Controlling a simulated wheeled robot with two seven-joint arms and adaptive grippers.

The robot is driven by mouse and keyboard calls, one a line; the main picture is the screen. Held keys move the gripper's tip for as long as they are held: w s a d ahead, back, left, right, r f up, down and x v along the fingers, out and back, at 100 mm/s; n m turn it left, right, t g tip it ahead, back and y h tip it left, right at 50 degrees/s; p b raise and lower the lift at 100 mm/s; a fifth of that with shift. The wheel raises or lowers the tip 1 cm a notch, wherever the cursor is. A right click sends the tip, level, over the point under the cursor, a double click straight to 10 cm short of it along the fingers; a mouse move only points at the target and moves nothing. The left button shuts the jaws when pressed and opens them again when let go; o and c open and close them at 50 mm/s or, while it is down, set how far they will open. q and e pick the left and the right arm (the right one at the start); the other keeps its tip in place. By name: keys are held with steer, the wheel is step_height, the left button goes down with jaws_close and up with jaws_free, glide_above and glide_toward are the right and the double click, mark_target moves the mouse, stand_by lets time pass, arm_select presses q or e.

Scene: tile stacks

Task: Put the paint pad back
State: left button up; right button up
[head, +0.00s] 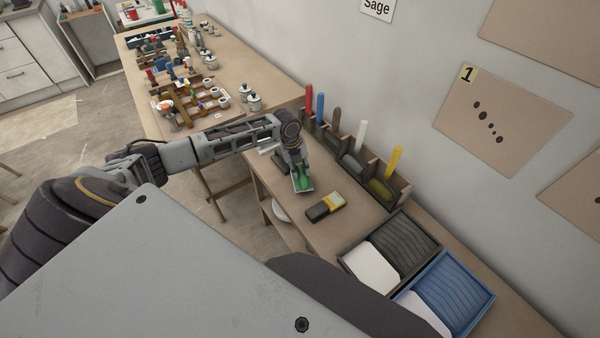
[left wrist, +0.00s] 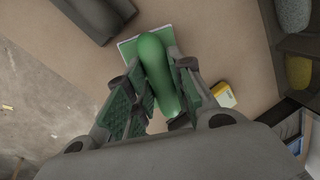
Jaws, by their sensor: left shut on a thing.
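The paint pad has a rounded green handle on a flat pale plate with a green edge. In the left wrist view the paint pad (left wrist: 155,62) sits between the fingers of my left gripper (left wrist: 163,88), which is shut on its handle. In the head view my left gripper (head: 300,172) is over the small table, and the green pad (head: 303,184) shows just below it. I cannot tell whether the plate touches the table. My right gripper is not in view.
A yellow and dark block (head: 326,206) lies near the pad. A wooden rack (head: 372,178) with several coloured handles stands along the wall. A black tray (head: 428,236) and a blue tray (head: 480,283) are at the right. A crowded table (head: 225,60) is behind.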

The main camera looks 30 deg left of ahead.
arm_select(q)
steer(key=shift+f, duration=1.2)
steer(key=o, duration=0.8)
steer(key=shift+o, duration=0.6)
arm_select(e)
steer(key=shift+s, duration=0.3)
